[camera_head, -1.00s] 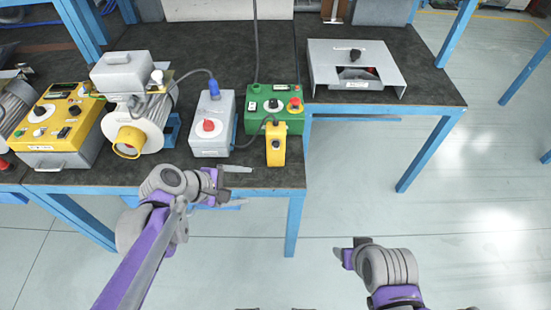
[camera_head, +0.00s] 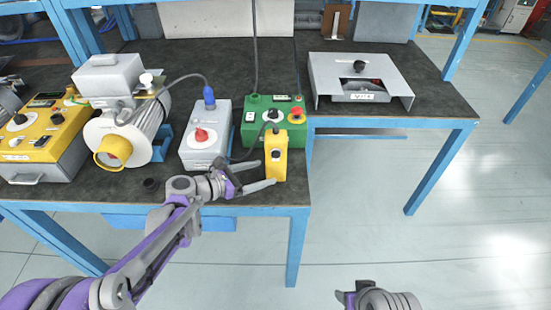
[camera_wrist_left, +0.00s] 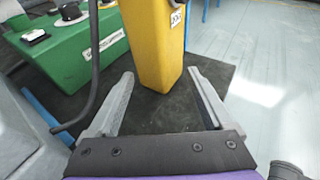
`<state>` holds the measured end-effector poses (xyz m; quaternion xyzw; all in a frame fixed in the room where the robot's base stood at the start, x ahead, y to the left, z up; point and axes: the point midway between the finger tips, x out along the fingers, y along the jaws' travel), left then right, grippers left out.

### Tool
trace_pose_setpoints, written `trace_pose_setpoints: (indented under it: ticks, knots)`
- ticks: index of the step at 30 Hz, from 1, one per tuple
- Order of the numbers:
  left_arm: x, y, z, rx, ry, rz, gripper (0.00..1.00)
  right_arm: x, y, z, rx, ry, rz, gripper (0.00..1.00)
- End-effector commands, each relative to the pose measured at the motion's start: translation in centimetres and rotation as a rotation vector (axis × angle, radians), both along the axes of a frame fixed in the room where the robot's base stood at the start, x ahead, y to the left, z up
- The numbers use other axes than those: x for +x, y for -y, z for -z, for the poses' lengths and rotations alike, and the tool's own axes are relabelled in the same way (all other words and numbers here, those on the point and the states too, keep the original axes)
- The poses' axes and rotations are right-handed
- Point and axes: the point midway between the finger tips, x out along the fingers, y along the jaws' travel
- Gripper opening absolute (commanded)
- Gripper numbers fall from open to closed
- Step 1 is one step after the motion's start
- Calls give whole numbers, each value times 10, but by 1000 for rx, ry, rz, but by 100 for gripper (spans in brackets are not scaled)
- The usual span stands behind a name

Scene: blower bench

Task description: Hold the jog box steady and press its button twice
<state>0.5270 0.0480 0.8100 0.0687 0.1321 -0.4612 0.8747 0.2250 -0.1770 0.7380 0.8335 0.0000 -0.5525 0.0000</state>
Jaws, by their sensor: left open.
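The yellow jog box (camera_head: 276,158) stands upright near the bench's front edge, with dark buttons on its front face and a cable at its top. My left gripper (camera_head: 270,174) is open, its fingers reaching toward the lower part of the jog box. In the left wrist view the jog box (camera_wrist_left: 155,45) rises ahead, between the lines of the two open fingers (camera_wrist_left: 158,95), and is not gripped. Its top is out of that view. My right arm shows at the bottom edge of the head view; its fingertips cannot be made out clearly.
A green control box (camera_head: 262,113) stands just behind the jog box. A grey box with a red knob (camera_head: 205,140) and a motor blower (camera_head: 125,125) are to the left. A grey metal cover (camera_head: 360,75) lies at the back right. Open floor is at right.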

Motion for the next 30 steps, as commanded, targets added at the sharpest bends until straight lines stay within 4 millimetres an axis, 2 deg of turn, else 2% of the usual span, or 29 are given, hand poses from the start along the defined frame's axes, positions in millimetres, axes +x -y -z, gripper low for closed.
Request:
trace_pose_setpoints:
  ticks: [6, 11, 24, 30]
  knots:
    - [16, 25, 10, 1, 0, 3, 85, 1, 0, 9, 0, -3, 0, 60]
    - [23, 35, 14, 1, 0, 3, 85, 1, 0, 13, 0, -4, 0, 60]
    - [26, 39, 15, 2, 1, 1, 85, 1, 0, 13, 0, -5, 0, 60]
    - [26, 39, 14, 2, 1, 1, 49, 1, 0, 13, 0, -5, 0, 60]
